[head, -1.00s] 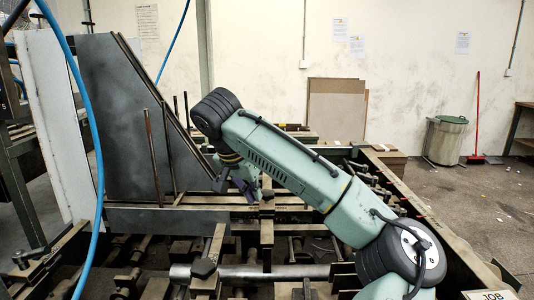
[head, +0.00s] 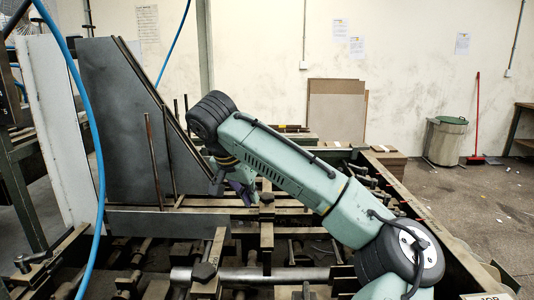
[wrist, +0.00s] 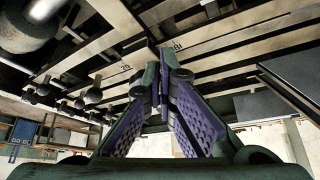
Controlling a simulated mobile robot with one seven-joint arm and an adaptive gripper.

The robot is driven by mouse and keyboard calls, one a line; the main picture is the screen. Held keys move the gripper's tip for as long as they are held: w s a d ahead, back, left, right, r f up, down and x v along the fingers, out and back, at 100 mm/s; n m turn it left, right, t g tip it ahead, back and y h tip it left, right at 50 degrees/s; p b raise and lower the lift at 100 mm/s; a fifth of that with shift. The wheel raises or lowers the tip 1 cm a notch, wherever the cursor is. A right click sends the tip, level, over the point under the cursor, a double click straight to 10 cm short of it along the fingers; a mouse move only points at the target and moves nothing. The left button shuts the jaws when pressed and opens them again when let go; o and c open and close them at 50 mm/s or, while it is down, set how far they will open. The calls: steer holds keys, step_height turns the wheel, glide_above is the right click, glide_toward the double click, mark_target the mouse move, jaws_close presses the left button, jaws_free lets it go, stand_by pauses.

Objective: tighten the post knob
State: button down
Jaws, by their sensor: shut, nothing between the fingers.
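My gripper (head: 246,197) is low over the feeder's slotted bars, partly hidden by my own arm in the head view. In the wrist view its purple-padded fingers (wrist: 163,82) come together at the tips, with nothing held between them. A small dark knob (head: 266,197) sits on a crossbar just right of the fingers in the head view. I cannot tell which of these is the post knob. The wrist view shows several dark round knobs (wrist: 93,95) left of the fingers.
Thin upright rods (head: 153,155) and a tall grey slanted plate (head: 115,110) stand left of my arm. A blue hose (head: 92,130) hangs in the left foreground. A steel shaft (head: 250,273) crosses the front. The floor (head: 450,195) at right is mostly clear.

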step_height(320, 180, up, 6)
steer(key=shift+f, duration=0.2)
